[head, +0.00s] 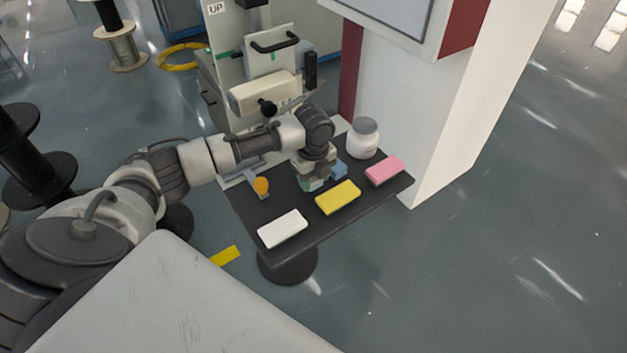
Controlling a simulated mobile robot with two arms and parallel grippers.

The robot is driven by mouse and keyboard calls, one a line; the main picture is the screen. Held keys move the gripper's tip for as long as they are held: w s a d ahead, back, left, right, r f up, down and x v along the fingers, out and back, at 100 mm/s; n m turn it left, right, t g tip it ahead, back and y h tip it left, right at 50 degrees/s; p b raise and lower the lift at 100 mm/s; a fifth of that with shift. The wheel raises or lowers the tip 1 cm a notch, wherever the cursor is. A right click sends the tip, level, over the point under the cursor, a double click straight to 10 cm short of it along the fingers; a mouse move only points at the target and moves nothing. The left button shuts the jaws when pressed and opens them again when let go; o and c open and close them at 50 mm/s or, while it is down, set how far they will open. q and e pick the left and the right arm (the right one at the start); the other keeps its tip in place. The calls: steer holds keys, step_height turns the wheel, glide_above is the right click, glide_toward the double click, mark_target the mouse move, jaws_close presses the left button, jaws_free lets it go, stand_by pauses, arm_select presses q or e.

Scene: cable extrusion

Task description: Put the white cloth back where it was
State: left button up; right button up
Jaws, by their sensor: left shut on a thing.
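A white block-shaped cloth (282,229) lies flat at the near left corner of a small dark table (290,243). My left gripper (313,182) points down over the middle of the table, behind the yellow block, apart from the white cloth. It is shut on a green piece (311,185), mostly hidden by the gripper; I cannot tell whether this piece touches the table. My right gripper is not in view.
A yellow block (338,197) and a pink block (385,170) lie along the near edge. A blue piece (339,168) is just right of the gripper. A white jar (363,139) stands at the back right. An orange knob (261,185) is at the left edge.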

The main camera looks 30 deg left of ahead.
arm_select(q)
step_height(320, 180, down, 2)
steer(key=shift+f, duration=0.1)
steer(key=o, duration=0.9)
steer(key=shift+c, duration=0.2)
step_height(320, 180, up, 11)
steer(key=shift+r+b, duration=0.15)
steer(key=shift+b, duration=0.55)
steer(key=shift+r, duration=0.45)
